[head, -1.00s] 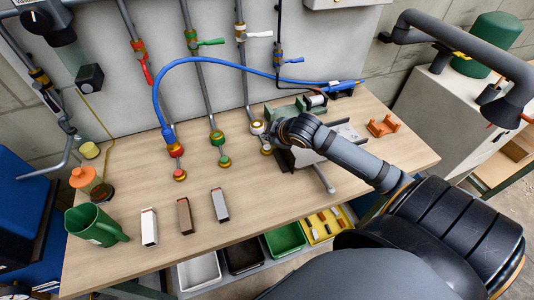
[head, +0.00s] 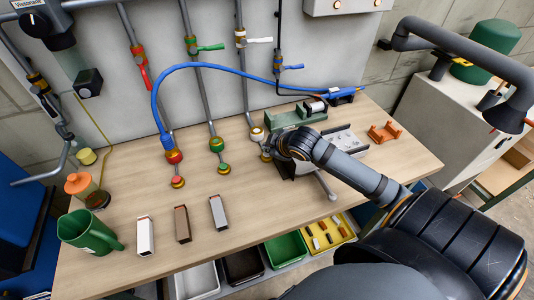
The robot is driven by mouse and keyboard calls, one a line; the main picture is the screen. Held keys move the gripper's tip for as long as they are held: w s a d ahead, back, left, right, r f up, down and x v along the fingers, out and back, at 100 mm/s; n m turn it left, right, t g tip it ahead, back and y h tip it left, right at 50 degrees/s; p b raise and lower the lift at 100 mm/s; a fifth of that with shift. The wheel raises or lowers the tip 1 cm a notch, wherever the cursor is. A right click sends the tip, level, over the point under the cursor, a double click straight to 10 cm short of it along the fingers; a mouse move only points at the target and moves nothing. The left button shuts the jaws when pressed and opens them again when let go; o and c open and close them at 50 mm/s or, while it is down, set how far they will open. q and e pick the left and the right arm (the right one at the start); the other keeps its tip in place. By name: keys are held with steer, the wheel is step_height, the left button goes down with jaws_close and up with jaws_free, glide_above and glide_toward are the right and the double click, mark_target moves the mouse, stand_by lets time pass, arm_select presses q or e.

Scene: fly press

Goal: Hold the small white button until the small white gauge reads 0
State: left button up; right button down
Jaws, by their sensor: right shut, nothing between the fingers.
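The small white gauge (head: 257,133) sits at the foot of the white-handled pipe on the bench, its face too small to read. Just in front of it is the small button fitting (head: 265,157) on a brass-coloured base, partly covered by my right gripper. My right gripper (head: 269,148) is shut and empty, with its fingertips at or just above the button. I cannot tell whether they touch it. My left gripper is not in view.
Red (head: 174,156) and green (head: 217,144) gauges with their own buttons stand to the left. A blue hose (head: 155,100) arches above them. The front left bench holds several blocks and a green jug (head: 85,230).

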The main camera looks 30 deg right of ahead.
steer(key=shift+f, duration=0.1)
stand_by(0.6)
steer(key=shift+f, duration=0.3)
steer(key=shift+f+b, duration=0.4)
steer(key=shift+f, duration=0.1)
stand_by(6.5)
